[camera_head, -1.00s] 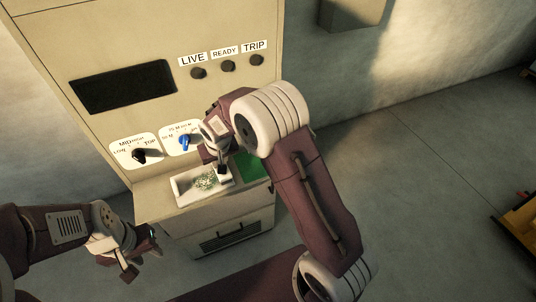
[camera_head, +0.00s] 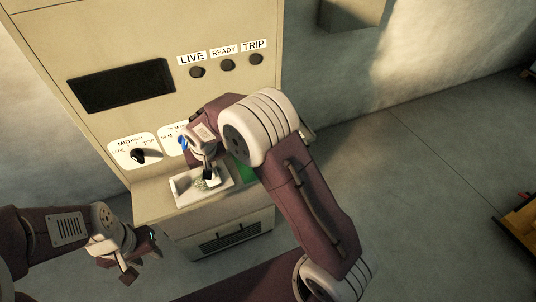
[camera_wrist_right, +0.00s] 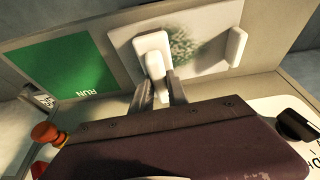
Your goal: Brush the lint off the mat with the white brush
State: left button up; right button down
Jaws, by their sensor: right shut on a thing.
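The white mat (camera_head: 222,195) lies on the ledge of the beige cabinet. A patch of green-grey lint (camera_head: 201,186) is on it, partly hidden by the brush in the head view. In the right wrist view, the lint (camera_wrist_right: 183,45) shows on the mat (camera_wrist_right: 212,18) just right of the white brush (camera_wrist_right: 153,46). My right gripper (camera_wrist_right: 158,88) is shut on the brush's handle and holds its head over the mat beside the lint. I cannot tell whether the brush touches the mat. My left gripper (camera_head: 141,257) is open and empty, left of the cabinet's lower part.
A green RUN panel (camera_wrist_right: 62,67) lies beside the mat, with a red button (camera_wrist_right: 45,133) nearby. A white block (camera_wrist_right: 237,47) sits at the mat's other end.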

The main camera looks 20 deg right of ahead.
jog(key=shift+s+a, duration=0.2)
jog(key=shift+a, duration=2.4)
jog(key=shift+s+a+f+b, duration=0.1)
jog(key=shift+a+b, duration=0.1)
jog(key=shift+a, duration=0.45)
jog(key=shift+s+a+f+b, duration=0.1)
jog(key=shift+a+b, duration=0.05)
jog(key=shift+a, duration=0.5)
jog(key=shift+w+d+r, duration=0.1)
jog(key=shift+w+d, duration=0.05)
jog(key=shift+d, duration=1.4)
jog(key=shift+w+d+r, duration=0.1)
jog(key=shift+w+d, duration=0.05)
jog(key=shift+d, duration=1.35)
jog(key=shift+d+f, duration=0.15)
jog(key=shift+d, duration=1.2)
jog(key=shift+w+d+p, duration=0.2)
jog(key=shift+d+p, duration=0.25)
jog(key=shift+d, duration=1)
jog(key=shift+a, duration=0.1)
jog(key=shift+s+a+b, duration=0.2)
jog(key=shift+a+b, duration=0.2)
jog(key=shift+a, duration=1.05)
jog(key=shift+a+f, duration=0.1)
